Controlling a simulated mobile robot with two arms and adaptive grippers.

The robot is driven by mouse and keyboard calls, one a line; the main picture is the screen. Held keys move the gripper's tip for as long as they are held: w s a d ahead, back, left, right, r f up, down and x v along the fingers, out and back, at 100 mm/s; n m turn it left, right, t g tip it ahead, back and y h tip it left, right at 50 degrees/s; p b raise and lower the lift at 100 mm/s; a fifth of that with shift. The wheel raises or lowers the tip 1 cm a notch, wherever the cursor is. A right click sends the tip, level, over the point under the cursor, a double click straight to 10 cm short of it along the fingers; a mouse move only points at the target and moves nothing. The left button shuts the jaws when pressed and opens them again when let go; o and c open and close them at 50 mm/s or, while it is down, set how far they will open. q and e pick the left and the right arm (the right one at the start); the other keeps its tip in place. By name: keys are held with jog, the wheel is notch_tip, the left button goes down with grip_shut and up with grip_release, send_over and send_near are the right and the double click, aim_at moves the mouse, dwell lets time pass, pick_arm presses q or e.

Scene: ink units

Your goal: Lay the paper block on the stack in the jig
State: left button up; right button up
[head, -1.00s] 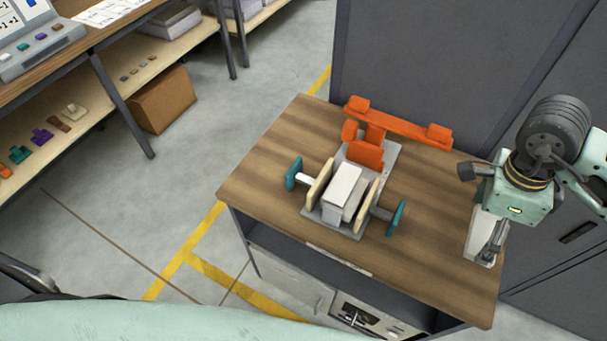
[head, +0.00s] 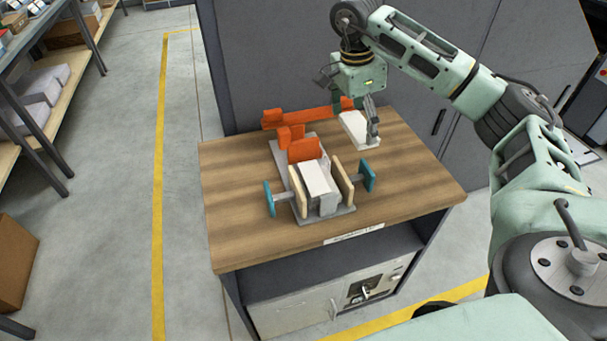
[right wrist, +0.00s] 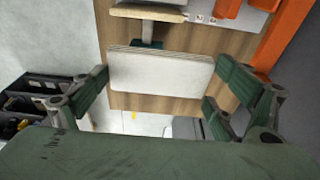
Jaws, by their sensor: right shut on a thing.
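The white paper block (head: 355,128) is in my right gripper (head: 372,130), at the back right of the table, near the right end of the orange bar. In the right wrist view the block (right wrist: 160,72) lies flat between the two green fingers. The head view does not settle its height above the table. The jig (head: 330,214) stands to the front left of it, apart from the block. The jig holds a white-topped stack (head: 316,177) between two cream side plates (head: 343,178) with teal knobs. My left gripper is out of view.
The orange bar and bracket (head: 300,118) stand up at the back of the jig. A tall grey cabinet (head: 270,60) rises close behind the table (head: 410,185). The table's right part is clear. Shelves (head: 50,120) stand far left.

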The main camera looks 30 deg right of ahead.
aim_at(318, 175)
jog(key=a+f+p, duration=0.1)
jog(key=a+f, duration=0.1)
jog(key=a, duration=0.1)
jog(key=w+a+f+p, duration=0.1)
jog(key=a+f, duration=0.1)
jog(key=a, duration=0.1)
jog(key=a+f+p, duration=0.1)
jog(key=a, duration=0.2)
jog(key=shift+w+a+f, duration=0.3)
jog(key=shift+f, duration=0.1)
jog(key=shift+a+f, duration=0.15)
jog(key=shift+f, duration=0.05)
notch_tip(318, 175, down, 3)
jog(key=shift+f+p, duration=0.15)
jog(key=shift+p, duration=0.7)
jog(key=shift+f, duration=0.3)
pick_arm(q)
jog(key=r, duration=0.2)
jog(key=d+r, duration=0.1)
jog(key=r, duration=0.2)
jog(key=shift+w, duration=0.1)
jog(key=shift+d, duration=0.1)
